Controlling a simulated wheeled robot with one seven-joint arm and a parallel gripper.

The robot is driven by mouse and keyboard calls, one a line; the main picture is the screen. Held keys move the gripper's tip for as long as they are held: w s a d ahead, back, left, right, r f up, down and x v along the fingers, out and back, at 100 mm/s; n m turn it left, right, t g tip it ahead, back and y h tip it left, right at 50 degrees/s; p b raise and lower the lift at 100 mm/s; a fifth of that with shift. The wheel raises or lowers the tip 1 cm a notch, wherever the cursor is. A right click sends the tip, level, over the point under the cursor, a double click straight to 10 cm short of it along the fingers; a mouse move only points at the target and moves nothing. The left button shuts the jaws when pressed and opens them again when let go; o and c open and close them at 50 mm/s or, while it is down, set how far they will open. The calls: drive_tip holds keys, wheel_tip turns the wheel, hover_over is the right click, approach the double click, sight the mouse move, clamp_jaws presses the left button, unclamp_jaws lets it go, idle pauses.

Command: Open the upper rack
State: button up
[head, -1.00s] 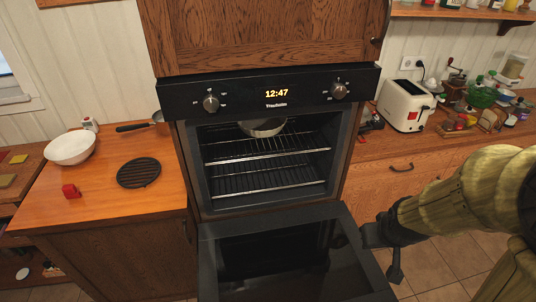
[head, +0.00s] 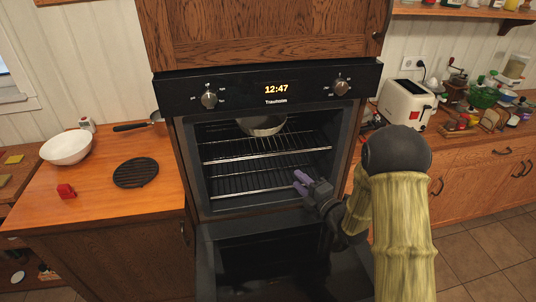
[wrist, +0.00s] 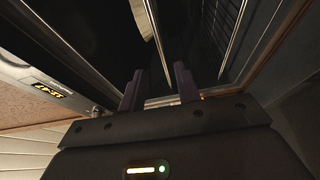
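The oven (head: 266,90) has its door folded down. Its upper rack (head: 265,155) sits inside with its front rail at the opening, and a metal pan (head: 262,126) stands on it. The lower rack (head: 255,192) is beneath. My gripper (head: 300,181) is in front of the oven opening, at the right, above the door, with its purple fingers pointing inward. In the wrist view the fingers (wrist: 158,87) are apart with nothing between them. The upper rack's rail (wrist: 157,48) shows ahead, roughly in line with the gap, not touching.
The open oven door (head: 265,262) lies below my gripper. A left counter holds a white bowl (head: 66,147), a black trivet (head: 136,173) and a red item (head: 66,191). A toaster (head: 406,103) stands on the right counter. The oven's right side wall is close to my gripper.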

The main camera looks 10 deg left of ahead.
sight(271, 155)
drive_tip(key=shift+s+r, duration=0.1)
drive_tip(key=shift+s, duration=0.05)
drive_tip(key=shift+a, duration=0.2)
drive_tip(key=p+x, duration=0.5)
drive_tip(key=x, duration=1.2)
drive_tip(key=shift+a, duration=0.1)
drive_tip(key=shift+c, duration=0.4)
clamp_jaws()
